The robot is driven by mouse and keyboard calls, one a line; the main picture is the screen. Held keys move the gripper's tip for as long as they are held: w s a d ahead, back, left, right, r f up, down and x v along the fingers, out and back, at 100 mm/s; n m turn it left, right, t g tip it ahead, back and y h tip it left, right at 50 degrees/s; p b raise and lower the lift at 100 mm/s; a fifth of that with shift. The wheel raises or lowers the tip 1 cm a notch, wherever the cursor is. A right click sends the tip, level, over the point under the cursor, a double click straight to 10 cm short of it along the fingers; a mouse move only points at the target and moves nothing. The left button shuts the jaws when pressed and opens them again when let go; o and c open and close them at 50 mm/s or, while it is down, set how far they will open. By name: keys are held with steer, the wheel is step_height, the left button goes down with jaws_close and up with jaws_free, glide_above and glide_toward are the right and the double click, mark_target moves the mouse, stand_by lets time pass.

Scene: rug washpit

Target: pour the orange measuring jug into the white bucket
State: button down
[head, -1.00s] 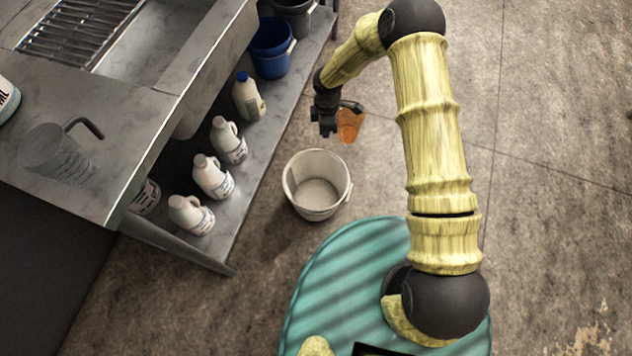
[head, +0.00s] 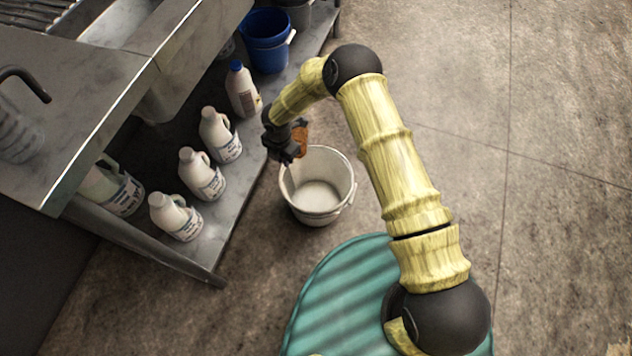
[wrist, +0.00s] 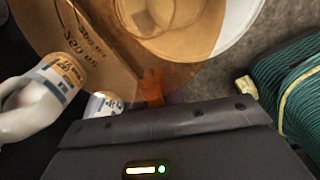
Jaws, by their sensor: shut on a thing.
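The orange measuring jug (head: 300,138) is see-through, with dark markings on its wall in the wrist view (wrist: 85,45). My gripper (head: 283,150) is shut on it and partly hides it in the head view. The jug is held up beside the upper left rim of the white bucket (head: 340,205). The bucket stands upright on the floor, and its inside looks pale. In the wrist view the bucket shows partly through the orange wall and partly bare as a white edge (wrist: 238,28). I cannot tell the jug's exact tilt or what it holds.
Several white jugs (head: 200,175) stand on the low metal shelf (head: 215,235) left of the bucket. A blue bucket (head: 268,45) stands farther back on it. A clear pitcher (head: 18,135) is on the metal counter. Floor to the right is free.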

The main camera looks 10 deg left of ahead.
steer(key=s+a+f+n+b, duration=0.3)
steer(key=a+f+n+b, duration=0.1)
steer(key=f, duration=0.3)
steer(key=shift+a+f+b, duration=0.2)
steer(key=shift+f+b, duration=0.05)
steer(key=shift+b, duration=0.1)
steer(key=shift+d, duration=0.15)
